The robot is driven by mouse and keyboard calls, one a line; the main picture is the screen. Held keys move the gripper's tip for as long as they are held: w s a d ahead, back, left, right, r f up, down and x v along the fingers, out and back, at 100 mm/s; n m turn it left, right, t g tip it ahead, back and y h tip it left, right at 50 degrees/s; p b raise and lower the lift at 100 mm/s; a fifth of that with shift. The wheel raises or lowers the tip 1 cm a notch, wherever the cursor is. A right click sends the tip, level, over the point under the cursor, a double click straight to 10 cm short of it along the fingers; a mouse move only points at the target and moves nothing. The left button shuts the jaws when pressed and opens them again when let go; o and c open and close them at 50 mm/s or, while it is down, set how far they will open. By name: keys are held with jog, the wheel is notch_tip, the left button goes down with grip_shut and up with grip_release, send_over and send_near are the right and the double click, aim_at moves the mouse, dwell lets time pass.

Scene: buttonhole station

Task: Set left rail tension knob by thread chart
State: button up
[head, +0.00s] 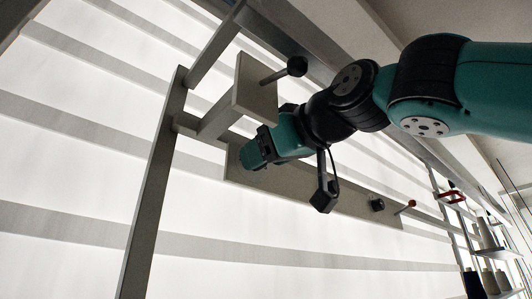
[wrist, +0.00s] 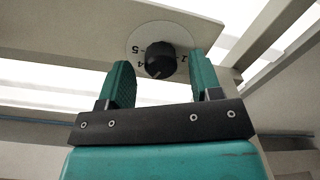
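A round black knob (wrist: 160,57) sits on a pale dial plate (wrist: 139,38) with dark numbers; a 4, a 5 and a 1 can be made out. A faint pale mark shows near the knob's lower edge. My gripper (wrist: 161,62) is open, with one green finger on each side of the knob. Gaps show between the fingers and the knob, so it is not gripped. In the head view my gripper (head: 250,153) is at the left end of the grey rail panel (head: 320,207), and it hides this knob there. No thread chart can be made out.
A lever with a black ball (head: 296,66) sticks out from a box above my gripper. Farther right on the rail are another black knob (head: 377,205) and a red-tipped lever (head: 411,203). Thread cones (head: 487,234) stand on shelves at the right. A grey post (head: 152,190) stands at left.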

jog(key=c, duration=0.9)
jog(key=m+b, duration=0.1)
jog(key=m, duration=0.4)
jog(key=shift+b, duration=0.4)
jog(key=o, duration=0.9)
jog(key=shift+o, duration=0.2)
